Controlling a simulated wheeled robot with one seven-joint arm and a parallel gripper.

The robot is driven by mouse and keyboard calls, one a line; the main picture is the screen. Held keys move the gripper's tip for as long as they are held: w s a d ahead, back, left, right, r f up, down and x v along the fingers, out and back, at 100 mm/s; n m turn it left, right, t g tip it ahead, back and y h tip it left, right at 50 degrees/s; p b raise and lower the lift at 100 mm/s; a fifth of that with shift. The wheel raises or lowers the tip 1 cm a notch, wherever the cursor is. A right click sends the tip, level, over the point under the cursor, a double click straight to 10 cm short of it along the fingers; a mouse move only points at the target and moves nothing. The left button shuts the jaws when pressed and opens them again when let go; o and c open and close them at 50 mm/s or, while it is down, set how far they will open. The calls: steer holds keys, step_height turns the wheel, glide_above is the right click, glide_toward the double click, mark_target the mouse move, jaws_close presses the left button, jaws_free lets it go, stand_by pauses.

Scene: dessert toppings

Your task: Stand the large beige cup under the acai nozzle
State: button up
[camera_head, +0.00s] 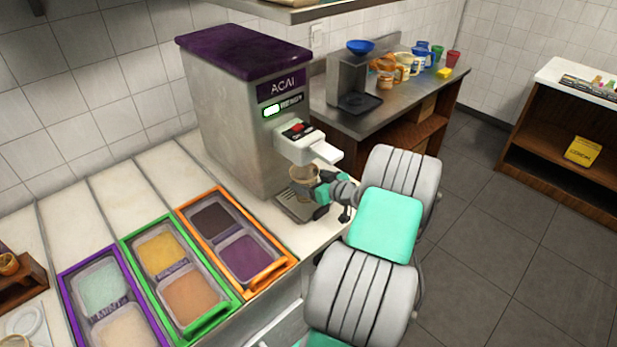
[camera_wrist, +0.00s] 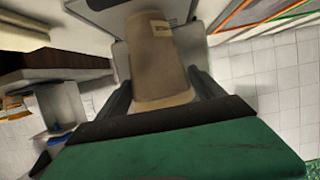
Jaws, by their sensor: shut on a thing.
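The acai machine (camera_head: 235,110) is a grey box with a purple top. Its nozzle head (camera_head: 308,143) juts out at the front above a drip tray (camera_head: 283,207). The large beige cup (camera_head: 303,182) is under the nozzle head, over the drip tray. My gripper (camera_head: 318,187) reaches in from the right and is shut on the cup. In the wrist view the beige cup (camera_wrist: 155,55) lies between the two dark fingers (camera_wrist: 160,98). I cannot tell whether the cup's base touches the tray.
An orange-framed topping bin (camera_head: 285,266), a green-framed one (camera_head: 233,304) and a purple-framed one (camera_head: 66,290) line the counter at left. A side table (camera_head: 405,105) with a grey blender-like machine (camera_head: 350,75) and several cups stands behind.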

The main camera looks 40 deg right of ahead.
steer(key=shift+f, duration=0.3)
steer(key=o, duration=1.3)
steer(key=shift+o, duration=0.2)
steer(key=shift+r, duration=0.15)
